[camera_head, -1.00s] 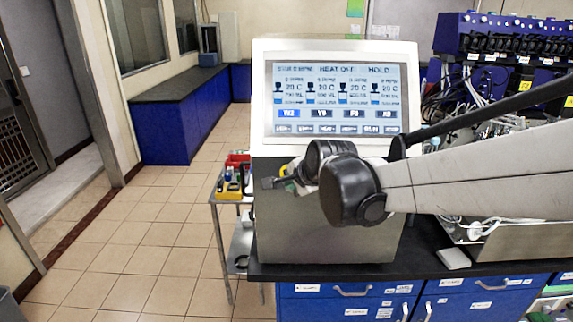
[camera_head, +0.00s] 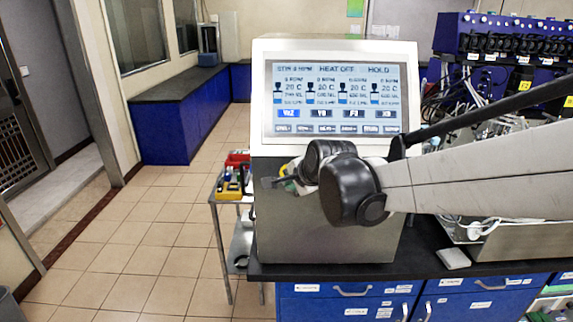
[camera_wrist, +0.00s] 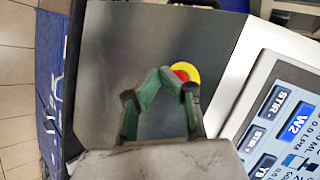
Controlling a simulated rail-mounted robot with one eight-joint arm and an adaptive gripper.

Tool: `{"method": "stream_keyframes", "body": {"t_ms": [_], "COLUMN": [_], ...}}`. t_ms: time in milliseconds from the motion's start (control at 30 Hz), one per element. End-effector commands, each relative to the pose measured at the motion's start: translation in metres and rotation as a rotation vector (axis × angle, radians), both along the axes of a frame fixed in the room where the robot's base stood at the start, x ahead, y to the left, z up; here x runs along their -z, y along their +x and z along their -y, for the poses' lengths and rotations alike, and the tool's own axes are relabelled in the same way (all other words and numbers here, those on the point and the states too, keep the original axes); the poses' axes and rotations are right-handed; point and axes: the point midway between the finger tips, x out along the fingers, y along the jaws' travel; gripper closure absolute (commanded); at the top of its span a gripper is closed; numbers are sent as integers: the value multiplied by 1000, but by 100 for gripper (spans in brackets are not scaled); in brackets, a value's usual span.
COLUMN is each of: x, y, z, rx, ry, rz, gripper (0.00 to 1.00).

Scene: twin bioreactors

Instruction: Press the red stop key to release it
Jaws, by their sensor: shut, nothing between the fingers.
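The red stop key (camera_wrist: 181,75) sits on a yellow round surround (camera_wrist: 188,72) on the grey metal face of the bioreactor console (camera_wrist: 110,50) in the wrist view. My gripper (camera_wrist: 170,76) is shut and empty, its green-padded fingertips meeting just left of the key and partly covering it in the picture. I cannot tell whether the tips touch the key. In the head view my gripper (camera_head: 285,182) is small and partly hidden by my wrist, in front of the console's lower front (camera_head: 320,238). The key cannot be made out clearly there.
The console's lit touchscreen (camera_head: 337,98) is above my arm and also shows at the right of the wrist view (camera_wrist: 285,125). A cart (camera_head: 232,196) with coloured items stands left of the console. Cables and equipment (camera_head: 480,95) crowd the right. The left floor is clear.

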Motion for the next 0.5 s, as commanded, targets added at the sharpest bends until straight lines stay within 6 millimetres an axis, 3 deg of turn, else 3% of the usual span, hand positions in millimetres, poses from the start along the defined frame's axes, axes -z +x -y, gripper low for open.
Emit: {"method": "stream_keyframes", "body": {"t_ms": [500], "x": [1], "y": [6], "z": [0], "rx": [0], "ry": [0], "rz": [0], "gripper": [100]}}
